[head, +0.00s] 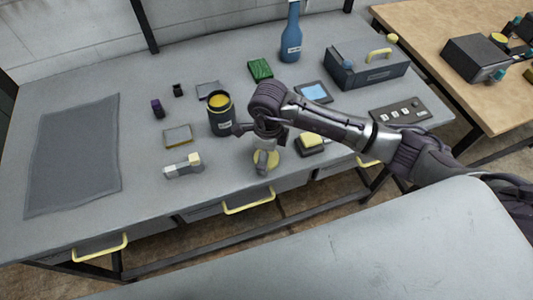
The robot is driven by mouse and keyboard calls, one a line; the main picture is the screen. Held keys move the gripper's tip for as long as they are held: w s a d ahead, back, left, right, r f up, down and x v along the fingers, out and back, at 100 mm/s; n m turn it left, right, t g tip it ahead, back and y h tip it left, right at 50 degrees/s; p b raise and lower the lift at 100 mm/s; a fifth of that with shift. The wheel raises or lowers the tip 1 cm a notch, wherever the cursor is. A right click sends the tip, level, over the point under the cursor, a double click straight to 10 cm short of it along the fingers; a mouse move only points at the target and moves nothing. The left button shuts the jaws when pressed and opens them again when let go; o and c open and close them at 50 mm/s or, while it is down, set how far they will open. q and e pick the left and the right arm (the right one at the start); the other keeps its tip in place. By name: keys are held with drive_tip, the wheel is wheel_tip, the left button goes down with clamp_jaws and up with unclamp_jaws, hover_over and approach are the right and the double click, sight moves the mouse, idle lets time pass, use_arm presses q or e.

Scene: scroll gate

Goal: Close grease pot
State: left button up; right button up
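The grease pot (221,120) is a dark cylinder with a pale label, standing upright on the grey workbench. Its top is open and shows yellow grease (219,101). A round yellow disc, perhaps the pot's lid (272,162), lies near the bench's front edge, right of and nearer than the pot. My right gripper (263,160) points down at this disc, and its fingers hide part of it. I cannot tell whether the fingers are open or shut, or whether they touch the disc. My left gripper is not in view.
On the workbench (140,225) are a grey mat (75,155), a pale block (183,167), a green pad (260,70), a blue bottle (291,40) and a dark toolbox (367,65). A yellow-topped block (312,141) sits right of my gripper.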

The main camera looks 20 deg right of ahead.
drive_tip(key=shift+f, duration=0.35)
drive_tip(key=shift+c, duration=0.2)
drive_tip(key=c, duration=0.7)
drive_tip(key=shift+o, duration=0.2)
drive_tip(key=shift+r, duration=0.1)
drive_tip(key=shift+w+r, duration=0.1)
drive_tip(key=shift+r, duration=0.3)
wheel_tip(320, 180, up, 3)
drive_tip(key=shift+f+b, duration=0.2)
drive_tip(key=shift+b, duration=0.65)
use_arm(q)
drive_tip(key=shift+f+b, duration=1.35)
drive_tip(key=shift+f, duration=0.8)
use_arm(e)
drive_tip(key=s+d+r, duration=0.5)
drive_tip(key=s+r, duration=0.2)
drive_tip(key=s, duration=0.3)
drive_tip(key=shift+s+r, duration=0.3)
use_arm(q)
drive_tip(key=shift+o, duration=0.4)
